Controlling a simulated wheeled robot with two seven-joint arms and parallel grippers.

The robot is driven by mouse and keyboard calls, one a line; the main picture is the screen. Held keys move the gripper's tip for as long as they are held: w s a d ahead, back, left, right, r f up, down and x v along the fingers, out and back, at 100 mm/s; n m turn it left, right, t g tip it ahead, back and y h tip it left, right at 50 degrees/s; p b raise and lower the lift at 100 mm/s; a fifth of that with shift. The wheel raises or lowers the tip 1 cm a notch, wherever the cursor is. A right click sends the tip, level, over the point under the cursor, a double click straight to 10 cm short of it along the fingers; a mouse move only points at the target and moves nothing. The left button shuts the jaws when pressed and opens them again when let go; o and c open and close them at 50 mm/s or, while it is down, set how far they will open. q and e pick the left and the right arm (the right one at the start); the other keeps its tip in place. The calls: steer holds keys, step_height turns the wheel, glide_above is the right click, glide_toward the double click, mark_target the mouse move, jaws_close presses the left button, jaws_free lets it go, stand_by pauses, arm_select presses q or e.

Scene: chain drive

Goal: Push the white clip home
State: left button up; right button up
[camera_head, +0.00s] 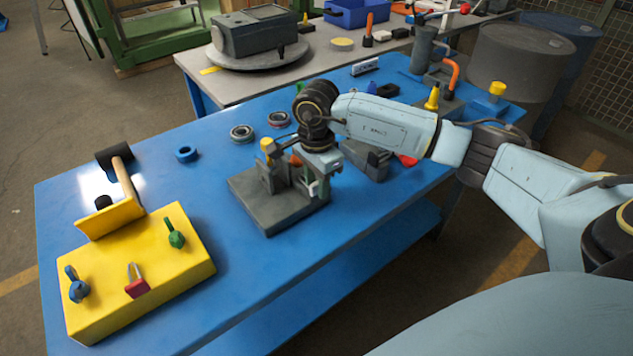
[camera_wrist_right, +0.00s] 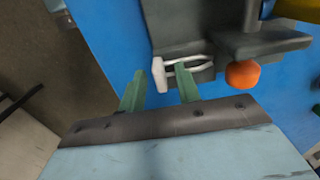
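The white clip (camera_wrist_right: 158,75) shows in the right wrist view, with its thick head at the left and two thin prongs running right against the grey fixture (camera_wrist_right: 187,35). How deep the prongs sit is unclear. My right gripper (camera_wrist_right: 160,71) is open, with one green finger left of the clip's head and the other overlapping the prongs; contact cannot be told. In the head view, my right gripper (camera_head: 316,184) is at the right side of the grey fixture (camera_head: 285,212), with the clip (camera_head: 312,187) small and partly hidden there. My left gripper is not in view.
An orange ball-shaped knob (camera_wrist_right: 242,74) is close to the right of the clip. A yellow block with pegs (camera_head: 160,285) stands at the left of the blue table (camera_head: 225,165). Rings (camera_head: 242,133) lie behind the fixture.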

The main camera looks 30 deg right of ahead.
steer(key=shift+f, duration=0.25)
jaws_close()
